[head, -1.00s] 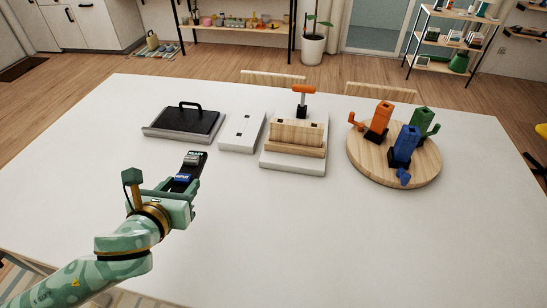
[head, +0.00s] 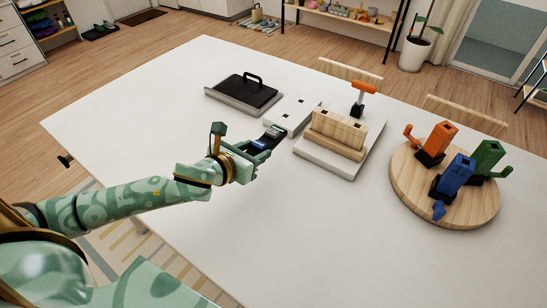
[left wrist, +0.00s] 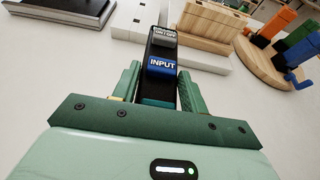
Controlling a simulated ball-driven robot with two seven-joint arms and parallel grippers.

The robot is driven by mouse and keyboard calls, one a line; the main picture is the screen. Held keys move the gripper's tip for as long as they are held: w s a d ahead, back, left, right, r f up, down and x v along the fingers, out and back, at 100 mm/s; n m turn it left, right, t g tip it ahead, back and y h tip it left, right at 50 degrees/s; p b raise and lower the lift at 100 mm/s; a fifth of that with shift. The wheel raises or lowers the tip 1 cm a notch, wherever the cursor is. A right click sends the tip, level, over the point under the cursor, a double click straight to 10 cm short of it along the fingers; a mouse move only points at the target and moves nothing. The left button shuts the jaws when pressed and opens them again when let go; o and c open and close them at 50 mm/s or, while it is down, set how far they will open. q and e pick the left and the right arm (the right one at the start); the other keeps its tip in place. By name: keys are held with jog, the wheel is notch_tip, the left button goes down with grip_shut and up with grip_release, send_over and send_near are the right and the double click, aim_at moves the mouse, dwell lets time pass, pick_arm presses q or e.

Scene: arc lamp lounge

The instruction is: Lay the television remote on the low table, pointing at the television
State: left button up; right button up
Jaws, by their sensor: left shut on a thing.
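The remote (head: 271,137) is a slim black bar with a blue INPUT button and a grey button. My left gripper (head: 256,150) is shut on its near end, and the far end sticks out past the fingers. In the left wrist view the remote (left wrist: 161,52) points away from the gripper, towards the white block. I cannot tell whether it touches the white table (head: 290,220) or hangs just above it. My right gripper is not in view, and I see no television.
Behind the remote are a black handled panel on a grey base (head: 242,92), a flat white block (head: 296,114) and a wooden block on a white base (head: 337,134). A round wooden board (head: 410,190) with coloured pieces stands at right. The table's front middle is clear.

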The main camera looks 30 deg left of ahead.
pick_arm(q)
jog(key=b, duration=0.3)
send_over(265, 165)
jog(key=f, duration=0.6)
jog(key=shift+s, duration=0.3)
jog(key=shift+w+f+b, duration=0.2)
jog(key=shift+f+b, duration=0.15)
jog(key=shift+f, duration=0.65)
jog(key=shift+w+f+b, duration=0.15)
jog(key=shift+f+b, duration=0.15)
jog(key=shift+f, duration=0.65)
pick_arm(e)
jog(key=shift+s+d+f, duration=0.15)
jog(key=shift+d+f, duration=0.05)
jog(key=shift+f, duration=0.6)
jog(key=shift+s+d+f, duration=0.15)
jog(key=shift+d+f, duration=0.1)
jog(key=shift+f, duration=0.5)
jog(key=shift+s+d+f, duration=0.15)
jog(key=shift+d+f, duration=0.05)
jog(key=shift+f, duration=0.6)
pick_arm(q)
jog(key=shift+f, duration=0.2)
jog(key=o, duration=1.2)
